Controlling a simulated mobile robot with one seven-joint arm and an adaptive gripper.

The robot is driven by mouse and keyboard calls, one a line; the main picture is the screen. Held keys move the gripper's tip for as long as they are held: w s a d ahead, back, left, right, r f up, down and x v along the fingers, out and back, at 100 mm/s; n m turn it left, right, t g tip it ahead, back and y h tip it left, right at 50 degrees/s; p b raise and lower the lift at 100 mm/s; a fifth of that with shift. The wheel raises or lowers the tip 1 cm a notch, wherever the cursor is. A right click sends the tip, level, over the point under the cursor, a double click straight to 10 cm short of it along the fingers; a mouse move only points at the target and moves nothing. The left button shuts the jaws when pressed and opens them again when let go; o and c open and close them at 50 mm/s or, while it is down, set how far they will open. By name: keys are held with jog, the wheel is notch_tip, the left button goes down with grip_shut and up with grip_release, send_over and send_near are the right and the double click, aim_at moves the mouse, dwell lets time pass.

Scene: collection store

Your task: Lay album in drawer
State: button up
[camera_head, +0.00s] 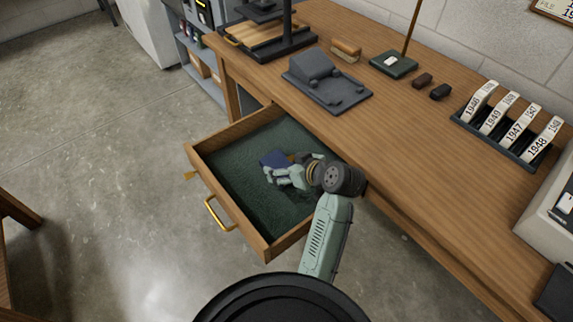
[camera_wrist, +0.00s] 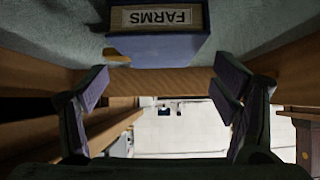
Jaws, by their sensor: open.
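The dark blue album (camera_head: 272,158) lies in the open drawer (camera_head: 226,200), on its green lining, partly hidden by my gripper. In the wrist view the album (camera_wrist: 158,47) is at the top, its pale label reading FARMS upside down. My gripper (camera_head: 270,176) reaches down into the drawer beside the album. In the wrist view my gripper's (camera_wrist: 165,92) two fingers stand wide apart with nothing between them, and the album is beyond them, apart from the fingertips.
The wooden desk (camera_head: 420,130) stands behind the drawer. The drawer's wooden walls surround my gripper. Concrete floor (camera_head: 90,150) is free at the left.

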jog(key=b+v, duration=0.1)
jog(key=v, duration=1.1)
jog(key=shift+c, duration=0.5)
dwell(0.5)
